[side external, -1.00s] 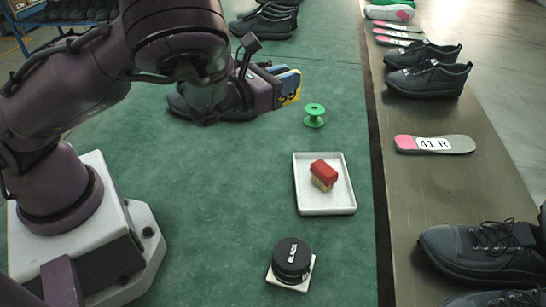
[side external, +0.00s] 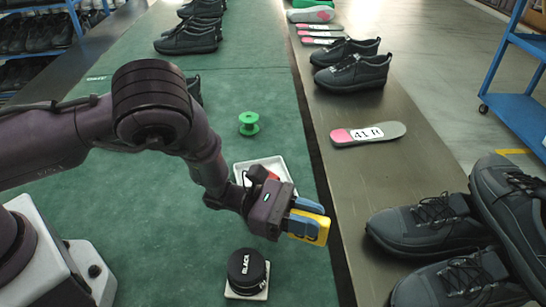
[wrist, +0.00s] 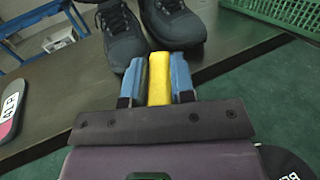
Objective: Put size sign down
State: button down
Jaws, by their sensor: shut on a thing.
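The size sign (side external: 314,230) is a yellow block with dark marks on its face. My gripper (side external: 308,220) is shut on it with blue fingers on both sides. In the side view they hang near the right edge of the green table, by the dark gap before the grey belt. The wrist view shows the yellow sign (wrist: 160,78) between the two blue fingers (wrist: 159,80), with dark shoes (wrist: 172,25) beyond it. The marks on the sign cannot be read.
A white tray (side external: 283,165) is partly hidden behind my gripper. A black tin (side external: 247,270) stands on a white square in front. A green spool (side external: 249,123) stands farther back. The belt (side external: 345,185) carries dark shoes (side external: 425,235) and an insole marked 41 R (side external: 368,133).

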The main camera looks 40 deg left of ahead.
jog(key=s+d+r+m+g, duration=0.1)
jog(key=s+d+m+g, duration=0.85)
jog(key=g, duration=0.45)
jog(key=shift+n, duration=0.25)
jog(key=shift+w+d+f, duration=0.1)
jog(key=shift+w+f, duration=0.1)
jog(key=shift+f, duration=0.7)
jog(key=shift+w+d+f, duration=0.1)
jog(key=shift+w+f, duration=0.05)
jog(key=shift+f, duration=0.75)
jog(key=shift+w+d+f, duration=0.1)
jog(key=shift+w+f, duration=0.1)
jog(key=shift+f, duration=0.7)
jog(key=shift+f, duration=0.55)
jog(key=c, duration=0.9)
grip_release()
